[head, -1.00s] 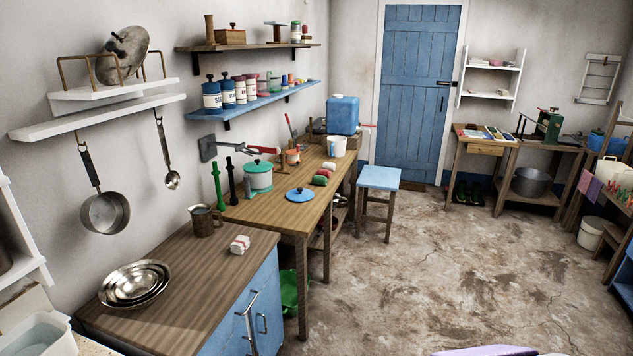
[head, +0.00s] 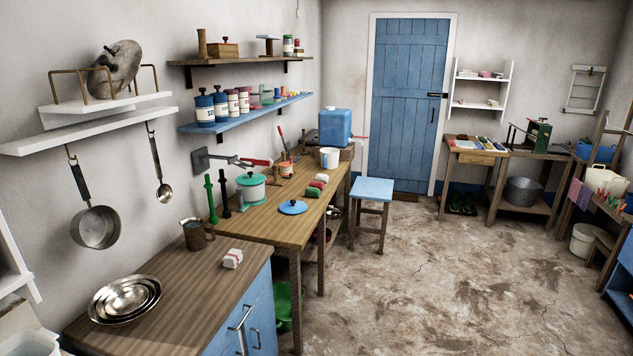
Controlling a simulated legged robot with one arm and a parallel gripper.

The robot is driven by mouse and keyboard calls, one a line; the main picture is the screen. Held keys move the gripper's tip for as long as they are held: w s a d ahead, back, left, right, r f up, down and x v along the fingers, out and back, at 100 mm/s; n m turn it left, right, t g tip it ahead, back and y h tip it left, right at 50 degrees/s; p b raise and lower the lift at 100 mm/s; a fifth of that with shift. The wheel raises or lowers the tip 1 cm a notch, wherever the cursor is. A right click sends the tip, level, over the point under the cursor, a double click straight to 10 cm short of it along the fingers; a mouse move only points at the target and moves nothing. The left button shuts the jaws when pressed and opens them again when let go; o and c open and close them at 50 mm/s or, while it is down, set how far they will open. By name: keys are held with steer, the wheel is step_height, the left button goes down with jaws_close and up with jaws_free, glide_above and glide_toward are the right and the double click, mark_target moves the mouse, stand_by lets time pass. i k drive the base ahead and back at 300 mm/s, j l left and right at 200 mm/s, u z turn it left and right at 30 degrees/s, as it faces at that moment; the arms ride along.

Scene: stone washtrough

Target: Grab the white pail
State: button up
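A white pail-like bucket (head: 583,240) stands upright on the floor at the right, beside a wooden rack. A smaller white vessel (head: 330,157) with a blue patch stands on the far end of the long wooden table (head: 262,222), in front of a blue canister. I cannot tell for certain which of the two is the white pail. Both are apart from me across the room. My gripper is not in view.
The stone floor (head: 430,280) is open in the middle and right. A blue-topped stool (head: 372,190) stands by the long table. A cabinet (head: 150,290) with steel bowls fills the near left. A grey pot (head: 523,190) sits under the far workbench.

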mark_target(330, 156)
steer(key=i+z, duration=0.1)
steer(key=z, duration=0.15)
steer(key=i+z, duration=0.1)
steer(key=z, duration=0.15)
steer(key=i, duration=4.4)
steer(key=i+l, duration=0.15)
steer(key=i, duration=0.75)
steer(key=i+u, duration=0.55)
steer(key=k+l, duration=0.05)
